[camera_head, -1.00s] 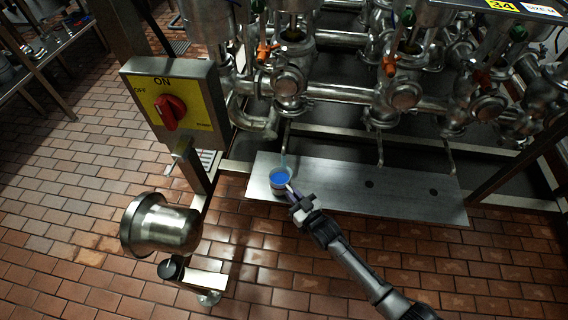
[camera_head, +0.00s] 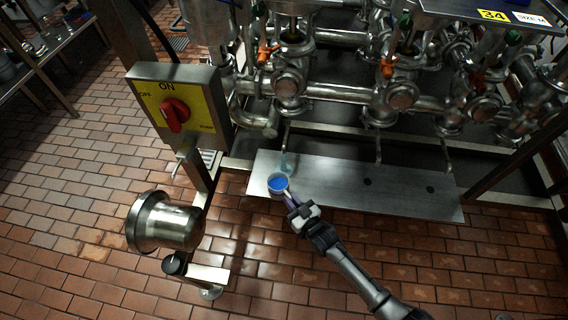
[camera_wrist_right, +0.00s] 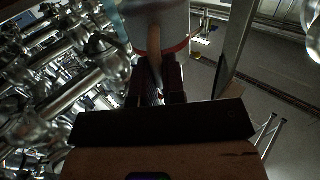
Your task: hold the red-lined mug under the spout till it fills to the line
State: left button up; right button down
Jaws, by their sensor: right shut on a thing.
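The mug (camera_head: 278,189) shows blue liquid (camera_head: 278,182) inside in the head view. In the right wrist view the mug (camera_wrist_right: 172,24) is greyish with a red line (camera_wrist_right: 178,52) around it, and the liquid's level against that line cannot be seen. My right gripper (camera_head: 291,200) is shut on the mug, at its near right side; its fingers also show in the wrist view (camera_wrist_right: 160,85). The thin spout (camera_head: 286,136) hangs behind the mug. Pale blue liquid (camera_head: 287,162) shows below the spout, just behind the mug's rim. My left gripper is not in view.
A grey metal plate (camera_head: 330,180) lies below the several spouts. A yellow switch box (camera_head: 190,92) with a red knob (camera_head: 174,114) stands left. Valves and pipes (camera_head: 400,95) crowd the back.

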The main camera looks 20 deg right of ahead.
jog(key=shift+s+a+r+p, duration=0.55)
jog(key=shift+s+r+p, duration=0.05)
jog(key=shift+s+p, duration=0.3)
jog(key=shift+s+a+r+p, duration=0.5)
jog(key=shift+s+r+p, duration=0.1)
jog(key=shift+s+p, duration=0.25)
jog(key=shift+w, duration=0.1)
